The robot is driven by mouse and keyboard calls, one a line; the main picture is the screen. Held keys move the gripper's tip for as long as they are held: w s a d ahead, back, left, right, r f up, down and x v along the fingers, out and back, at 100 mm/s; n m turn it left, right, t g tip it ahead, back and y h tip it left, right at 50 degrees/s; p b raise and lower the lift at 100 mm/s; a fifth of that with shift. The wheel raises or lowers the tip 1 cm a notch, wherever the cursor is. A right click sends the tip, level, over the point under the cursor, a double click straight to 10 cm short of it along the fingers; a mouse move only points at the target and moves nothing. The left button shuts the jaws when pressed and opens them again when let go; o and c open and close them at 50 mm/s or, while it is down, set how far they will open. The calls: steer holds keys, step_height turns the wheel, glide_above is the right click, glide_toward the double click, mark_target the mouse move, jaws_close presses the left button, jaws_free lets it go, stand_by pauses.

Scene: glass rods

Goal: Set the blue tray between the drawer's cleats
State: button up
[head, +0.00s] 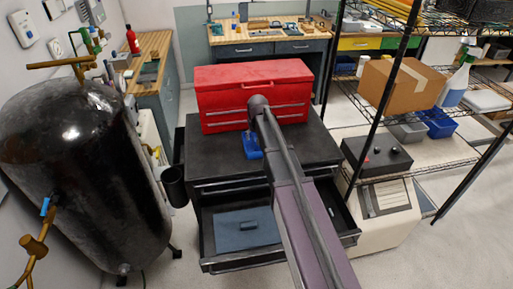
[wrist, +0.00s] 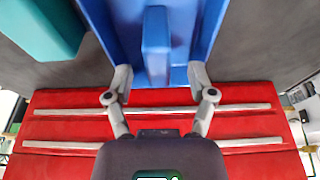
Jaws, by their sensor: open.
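The blue tray (head: 251,146) rests on the black cabinet top, just in front of the red toolbox; my arm partly hides it. In the wrist view the blue tray (wrist: 208,20) has a raised blue handle (wrist: 156,45) along its middle. My gripper (wrist: 160,76) is open, with one finger on each side of the handle's line and a gap on both sides. The open drawer (head: 236,263) is below, at the cabinet's front. A blue-grey panel (head: 232,240) with a small dark block (head: 249,225) lies in it. I cannot clearly make out the cleats.
The red toolbox (head: 222,85) stands behind the tray. A teal block (wrist: 40,28) is beside the tray in the wrist view. A black tank (head: 85,170) stands at left. A wire shelf with a cardboard box (head: 400,88) and a dark control box (head: 377,158) are at right.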

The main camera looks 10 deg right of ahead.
steer(key=shift+b+x, duration=1.2)
steer(key=shift+x, duration=0.35)
steer(key=shift+d, duration=0.1)
jaws_close()
